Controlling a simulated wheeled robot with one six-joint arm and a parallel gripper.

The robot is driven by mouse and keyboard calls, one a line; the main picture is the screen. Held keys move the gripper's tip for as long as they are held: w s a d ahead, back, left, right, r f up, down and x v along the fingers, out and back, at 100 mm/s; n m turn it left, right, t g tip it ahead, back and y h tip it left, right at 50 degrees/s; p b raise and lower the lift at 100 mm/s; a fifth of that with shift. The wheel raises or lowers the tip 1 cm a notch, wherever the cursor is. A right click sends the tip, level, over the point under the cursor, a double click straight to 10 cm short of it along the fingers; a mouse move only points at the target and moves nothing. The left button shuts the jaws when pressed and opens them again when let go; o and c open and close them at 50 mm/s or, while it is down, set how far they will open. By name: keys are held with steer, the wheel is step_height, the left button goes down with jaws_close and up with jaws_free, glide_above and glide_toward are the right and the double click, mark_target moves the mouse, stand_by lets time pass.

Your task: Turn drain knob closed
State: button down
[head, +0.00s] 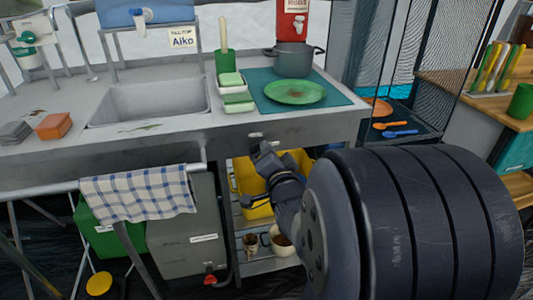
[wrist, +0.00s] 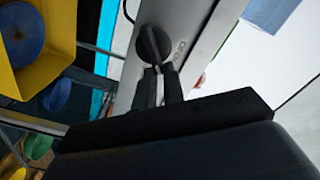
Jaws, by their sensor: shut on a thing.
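The drain knob (wrist: 153,42) is a dark round knob on the grey metal front panel of the sink counter. Part of a printed label (wrist: 180,52) shows beside it in the wrist view, cut off by my finger. My gripper (wrist: 158,78) has its two dark fingers close together at the knob's near side, shut on it. In the head view my gripper (head: 262,150) reaches the counter's front face below the green plate and hides the knob. The sink basin (head: 150,102) lies to the left on the counter top. I cannot tell the knob's exact turn angle.
A yellow bin (head: 245,185) stands on the shelf just below my gripper, with cups lower down. A checked towel (head: 138,193) hangs on a rail to the left. A green plate (head: 295,91) and a pot (head: 293,60) stand on the counter above.

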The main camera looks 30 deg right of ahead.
steer(key=shift+d+f+m, duration=0.1)
steer(key=shift+f+m, duration=0.15)
steer(key=shift+m, duration=1)
steer(key=shift+d+f+m, duration=0.1)
steer(key=shift+f+m, duration=0.2)
steer(key=shift+m, duration=0.9)
steer(key=shift+d+f+m, duration=0.1)
steer(key=shift+f+m, duration=0.15)
steer(key=shift+m, duration=1)
steer(key=c, duration=1.5)
jaws_free()
